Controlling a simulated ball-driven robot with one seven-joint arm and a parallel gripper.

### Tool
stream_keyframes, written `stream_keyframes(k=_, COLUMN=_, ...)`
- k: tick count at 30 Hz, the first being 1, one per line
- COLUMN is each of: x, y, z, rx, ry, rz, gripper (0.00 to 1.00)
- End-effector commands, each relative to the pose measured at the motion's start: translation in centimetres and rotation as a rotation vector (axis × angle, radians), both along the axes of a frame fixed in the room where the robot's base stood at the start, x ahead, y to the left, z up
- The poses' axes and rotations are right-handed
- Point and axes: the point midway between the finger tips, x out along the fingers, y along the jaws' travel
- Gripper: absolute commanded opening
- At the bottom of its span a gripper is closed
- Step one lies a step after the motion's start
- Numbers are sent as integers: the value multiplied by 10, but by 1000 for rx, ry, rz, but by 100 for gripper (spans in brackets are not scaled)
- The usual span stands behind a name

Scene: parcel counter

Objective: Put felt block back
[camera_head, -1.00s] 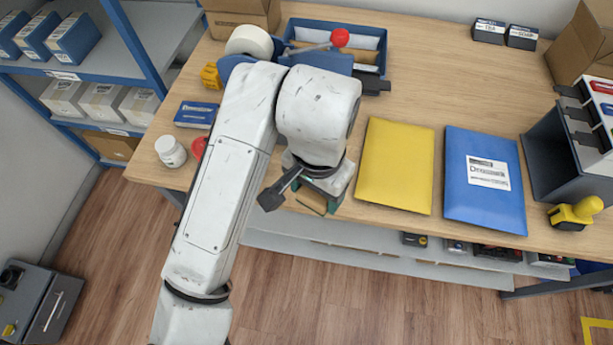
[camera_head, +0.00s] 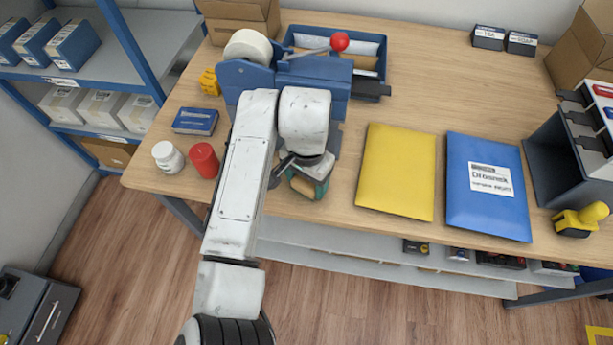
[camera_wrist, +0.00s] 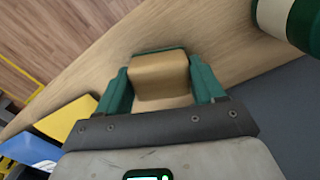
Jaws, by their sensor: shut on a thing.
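The felt block (camera_wrist: 160,78) is tan with a dark green strip along its far edge. It sits between the two green fingers of my gripper (camera_wrist: 162,72) in the wrist view, and the gripper is shut on it. In the head view, my gripper (camera_head: 309,180) is at the front edge of the counter, left of the yellow envelope. The block is small and partly covered there. I cannot tell whether it touches the counter.
A blue tape machine (camera_head: 243,80) with a red-knobbed lever stands behind my arm. A white jar (camera_head: 167,158) and a red cylinder (camera_head: 205,160) stand to the left. Yellow (camera_head: 396,170) and blue (camera_head: 487,215) envelopes lie to the right. A green-and-cream cylinder (camera_wrist: 290,20) is close by in the wrist view.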

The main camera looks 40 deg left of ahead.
Motion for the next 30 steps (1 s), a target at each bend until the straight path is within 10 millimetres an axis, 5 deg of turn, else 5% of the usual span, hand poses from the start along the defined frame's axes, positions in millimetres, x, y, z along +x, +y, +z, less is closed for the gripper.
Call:
stream_keyframes(k=12, x=0, y=0, z=-7, rx=0, ry=-1, rz=1, gripper=37)
stream_keyframes(k=13, x=0, y=0, z=-7, rx=1, ry=-1, rz=1, gripper=69)
stream_keyframes(k=18, x=0, y=0, z=-6, rx=1, ry=-1, rz=1, gripper=85)
stream_keyframes(k=21, x=0, y=0, z=-6, rx=1, ry=-1, rz=1, gripper=93)
stream_keyframes(k=30, x=0, y=1, z=-2, rx=2, ry=-2, rz=0, gripper=93)
